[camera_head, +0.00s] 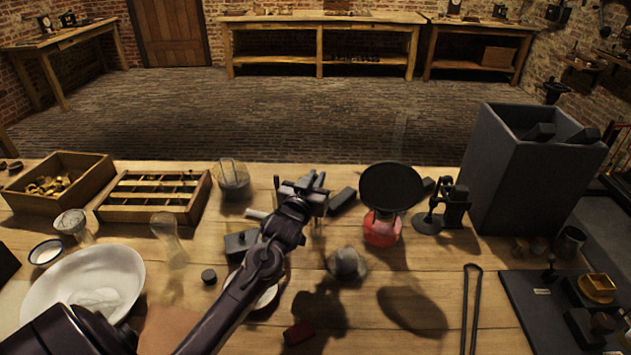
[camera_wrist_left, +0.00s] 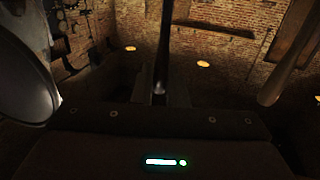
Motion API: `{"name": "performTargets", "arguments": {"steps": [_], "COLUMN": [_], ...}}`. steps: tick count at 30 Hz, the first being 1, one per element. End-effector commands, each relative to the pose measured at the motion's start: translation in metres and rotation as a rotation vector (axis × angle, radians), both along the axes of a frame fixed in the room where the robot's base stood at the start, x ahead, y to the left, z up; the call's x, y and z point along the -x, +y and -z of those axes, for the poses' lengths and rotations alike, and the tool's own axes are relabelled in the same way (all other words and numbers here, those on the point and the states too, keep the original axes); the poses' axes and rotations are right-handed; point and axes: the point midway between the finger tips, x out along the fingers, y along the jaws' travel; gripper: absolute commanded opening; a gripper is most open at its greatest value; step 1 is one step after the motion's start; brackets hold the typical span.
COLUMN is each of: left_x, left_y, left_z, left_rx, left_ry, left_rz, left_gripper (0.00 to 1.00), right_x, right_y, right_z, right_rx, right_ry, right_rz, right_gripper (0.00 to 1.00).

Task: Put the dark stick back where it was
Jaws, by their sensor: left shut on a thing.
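My left gripper (camera_head: 312,190) reaches out over the middle of the table, with its jaws shut on a dark stick. In the head view the stick is hard to separate from the dark fingers. In the left wrist view a dark narrow upright bar (camera_wrist_left: 162,50) stands in the middle beyond the gripper body. Other dark blocks are in view: one (camera_head: 342,201) lies on the table just right of the gripper. More dark pieces (camera_head: 541,131) stick out of the tall grey bin (camera_head: 528,178) at the right. My right gripper is not in view.
A round dark disc (camera_head: 391,186) stands above a red-based jar (camera_head: 382,230) right of the gripper. A wire-topped glass jar (camera_head: 233,177) and a divided wooden tray (camera_head: 154,174) are to the left. Tongs (camera_head: 466,310) lie at the front right.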

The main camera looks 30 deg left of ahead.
Motion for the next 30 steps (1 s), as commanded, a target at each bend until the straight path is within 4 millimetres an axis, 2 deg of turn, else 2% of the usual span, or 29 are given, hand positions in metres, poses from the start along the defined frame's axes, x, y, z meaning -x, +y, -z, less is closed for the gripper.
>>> {"name": "performTargets", "arguments": {"steps": [3, 13, 14, 18, 28, 30], "left_x": [0.0001, 0.0001, 0.0001, 0.0001, 0.0002, 0.0065], "left_y": [-0.0004, -0.0004, -0.0004, -0.0003, -0.0005, -0.0020], "left_z": [0.0086, 0.0119, 0.0114, 0.0110, 0.0075, 0.0109], "left_rx": [0.000, 0.000, 0.000, 0.000, -0.001, -0.001], "left_ry": [-0.001, 0.000, 0.000, 0.000, -0.001, 0.001], "left_rz": [0.001, 0.001, 0.001, 0.001, 0.001, 0.001], "left_gripper": [0.00, 0.00, 0.15, 0.33, 0.34, 0.34], "right_x": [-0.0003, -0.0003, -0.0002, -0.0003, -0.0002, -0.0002], "right_y": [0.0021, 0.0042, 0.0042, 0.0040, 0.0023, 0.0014], "right_z": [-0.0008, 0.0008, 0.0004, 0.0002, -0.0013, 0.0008], "right_rx": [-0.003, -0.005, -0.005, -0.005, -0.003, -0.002], "right_ry": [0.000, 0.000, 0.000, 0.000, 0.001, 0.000], "right_rz": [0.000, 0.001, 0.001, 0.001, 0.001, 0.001], "right_gripper": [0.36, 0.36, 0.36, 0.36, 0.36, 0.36]}}
